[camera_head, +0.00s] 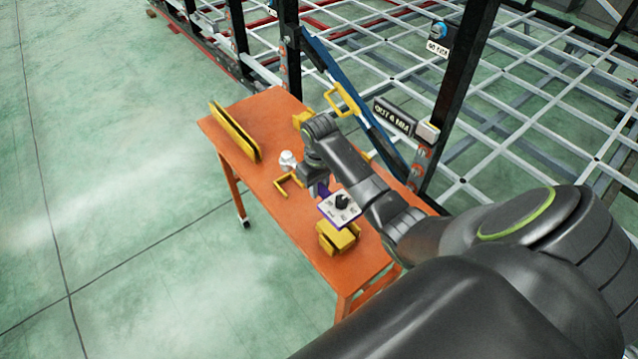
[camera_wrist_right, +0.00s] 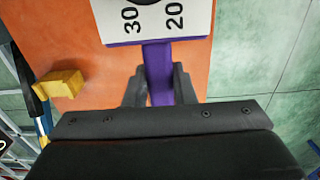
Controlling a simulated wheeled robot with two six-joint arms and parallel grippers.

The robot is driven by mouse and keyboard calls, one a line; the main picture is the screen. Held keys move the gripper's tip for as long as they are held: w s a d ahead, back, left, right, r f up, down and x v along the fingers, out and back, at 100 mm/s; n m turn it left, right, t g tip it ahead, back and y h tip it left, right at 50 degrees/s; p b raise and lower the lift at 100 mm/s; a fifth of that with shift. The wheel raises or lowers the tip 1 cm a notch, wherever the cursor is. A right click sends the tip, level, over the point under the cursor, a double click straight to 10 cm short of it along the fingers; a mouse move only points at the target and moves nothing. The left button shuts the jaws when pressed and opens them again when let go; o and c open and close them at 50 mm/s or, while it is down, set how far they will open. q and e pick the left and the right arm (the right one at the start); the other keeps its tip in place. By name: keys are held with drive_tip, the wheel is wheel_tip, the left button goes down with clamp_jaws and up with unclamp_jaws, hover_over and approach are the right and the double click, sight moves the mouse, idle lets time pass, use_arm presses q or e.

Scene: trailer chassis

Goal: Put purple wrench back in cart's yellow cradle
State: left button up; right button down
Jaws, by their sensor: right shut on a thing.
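The purple wrench (camera_head: 323,189) has a white dial plate (camera_head: 340,207) with a black knob at its near end. In the right wrist view its purple handle (camera_wrist_right: 158,68) runs between the fingers of my right gripper (camera_wrist_right: 159,88), which is shut on it. The dial plate (camera_wrist_right: 160,20) lies beyond the fingertips, with 30 and 20 readable. The wrench is over the orange cart (camera_head: 240,108); I cannot tell whether it touches the top. Yellow holders on the cart are a thin U-shaped bracket (camera_head: 289,184), a block (camera_head: 338,240) and a long upright rack (camera_head: 236,133). My left gripper is out of view.
A small white object (camera_head: 287,160) stands near the bracket. A blue bar (camera_head: 350,100) with a yellow handle leans beside the cart's right side. A black post (camera_head: 457,90) and white chassis grid (camera_head: 540,85) stand to the right. Green floor is open at left.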

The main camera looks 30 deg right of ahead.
drive_tip(key=shift+r, duration=0.1)
drive_tip(key=shift+r+p, duration=0.35)
drive_tip(key=shift+p, duration=0.6)
wheel_tip(320, 180, down, 2)
drive_tip(key=shift+f+b, duration=0.1)
drive_tip(key=shift+b, duration=0.6)
drive_tip(key=b, duration=0.4)
hover_over(319, 219)
drive_tip(key=shift+f, duration=4.3)
drive_tip(key=shift+p, duration=0.65)
drive_tip(key=c, duration=0.6)
unclamp_jaws()
drive_tip(key=shift+s+f, duration=0.1)
drive_tip(key=shift+c, duration=0.2)
